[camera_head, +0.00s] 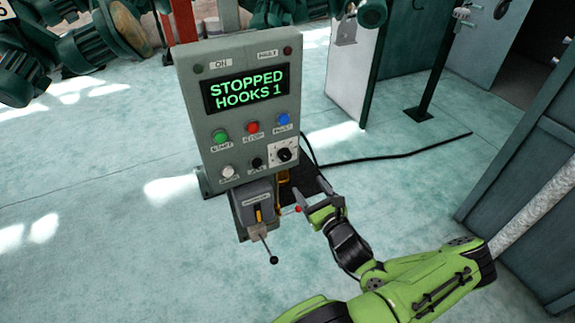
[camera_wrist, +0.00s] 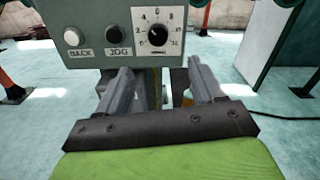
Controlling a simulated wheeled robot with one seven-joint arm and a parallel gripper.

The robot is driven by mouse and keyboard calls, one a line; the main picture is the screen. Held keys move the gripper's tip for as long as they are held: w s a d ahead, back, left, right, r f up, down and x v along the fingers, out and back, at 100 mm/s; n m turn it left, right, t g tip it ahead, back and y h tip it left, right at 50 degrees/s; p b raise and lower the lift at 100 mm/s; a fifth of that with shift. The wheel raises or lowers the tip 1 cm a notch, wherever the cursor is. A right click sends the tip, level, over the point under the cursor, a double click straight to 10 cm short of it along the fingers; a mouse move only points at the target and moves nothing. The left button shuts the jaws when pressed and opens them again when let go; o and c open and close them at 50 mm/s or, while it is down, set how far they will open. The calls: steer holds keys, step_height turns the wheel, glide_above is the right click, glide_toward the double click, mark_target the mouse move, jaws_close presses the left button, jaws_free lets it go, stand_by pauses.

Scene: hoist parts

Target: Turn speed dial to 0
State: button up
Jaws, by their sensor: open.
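The speed dial is a round black knob (camera_head: 284,155) on a white scale plate, at the lower right of the grey control panel (camera_head: 236,110). In the wrist view the dial (camera_wrist: 158,36) is at the top middle, with numbers around it. Its pointer seems to lean to the upper left, but the exact setting is too small to read surely. My gripper (camera_head: 312,197) is below and to the right of the dial in the head view. In the wrist view its two fingers (camera_wrist: 160,75) are apart and empty, pointing toward the panel below the dial, not touching the knob.
The panel display (camera_head: 246,88) reads STOPPED, HOOKS 1. Green, red and blue buttons sit above the dial; a white button (camera_wrist: 71,37) and a black JOG button (camera_wrist: 122,30) are left of it. A lever box (camera_head: 257,205) juts out below. A black cable (camera_head: 400,155) crosses the floor.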

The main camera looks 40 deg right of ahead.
mark_target(287, 158)
steer(key=b+x, duration=0.3)
steer(key=x, duration=0.9)
steer(key=shift+w+a, duration=0.15)
steer(key=shift+w, duration=0.1)
steer(key=shift+w+f, duration=0.2)
steer(key=shift+w, duration=0.3)
steer(key=c, duration=1)
steer(key=shift+c, duration=0.2)
